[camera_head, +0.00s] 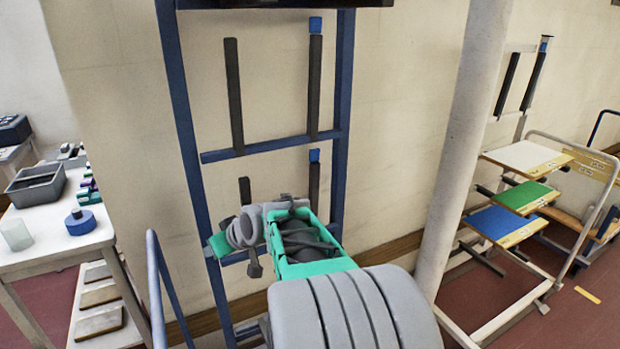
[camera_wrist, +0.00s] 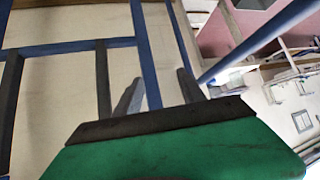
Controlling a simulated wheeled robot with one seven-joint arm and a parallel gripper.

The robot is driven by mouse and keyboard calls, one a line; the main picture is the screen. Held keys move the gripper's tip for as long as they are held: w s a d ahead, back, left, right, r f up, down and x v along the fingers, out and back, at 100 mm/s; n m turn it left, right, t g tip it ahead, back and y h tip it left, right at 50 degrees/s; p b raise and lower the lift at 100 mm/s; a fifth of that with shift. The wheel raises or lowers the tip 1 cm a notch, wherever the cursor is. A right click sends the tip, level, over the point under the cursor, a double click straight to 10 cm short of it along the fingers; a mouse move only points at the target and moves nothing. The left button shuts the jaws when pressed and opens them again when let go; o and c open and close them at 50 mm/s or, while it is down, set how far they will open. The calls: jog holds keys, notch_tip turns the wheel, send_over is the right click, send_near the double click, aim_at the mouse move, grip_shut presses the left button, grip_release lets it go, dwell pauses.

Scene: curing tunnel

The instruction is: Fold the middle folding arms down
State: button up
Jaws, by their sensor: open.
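A blue upright rack frame (camera_head: 272,147) stands by the wall. Two dark folding arms, left (camera_head: 233,97) and right (camera_head: 314,88), stand upright above its crossbar; the right one has a blue tip. A lower pair, left (camera_head: 245,190) and right (camera_head: 314,182), also points up, partly hidden by my arm. I cannot tell for certain which pair is the middle one. My gripper (camera_head: 217,244) is in front of the rack's lower left; its fingers are hidden there. In the wrist view my gripper (camera_wrist: 158,92) is open and empty, apart from two dark bars (camera_wrist: 103,80) of the rack.
A white table (camera_head: 60,245) with a grey bin (camera_head: 36,186) and a blue round item (camera_head: 80,222) is at left. A pale column (camera_head: 462,150) stands right of the rack. Beyond it is a cart (camera_head: 510,225) with coloured boards. A blue rail (camera_head: 155,285) rises at lower left.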

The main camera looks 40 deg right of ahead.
jog(key=w+d+m+t+h, duration=0.1)
jog(key=w+d+t, duration=0.2)
jog(key=d, duration=1)
jog(key=m+t+h+b, duration=0.1)
jog(key=m+t+h, duration=0.1)
jog(key=t+h, duration=0.3)
send_near(317, 175)
jog(key=w, duration=0.4)
jog(key=x, duration=0.3)
jog(key=d+p+x, duration=0.1)
jog(key=x, duration=0.2)
jog(key=shift+w+d, duration=0.1)
jog(key=shift+w, duration=0.05)
jog(key=shift+w+d, duration=0.1)
jog(key=shift+w, duration=0.25)
grip_shut()
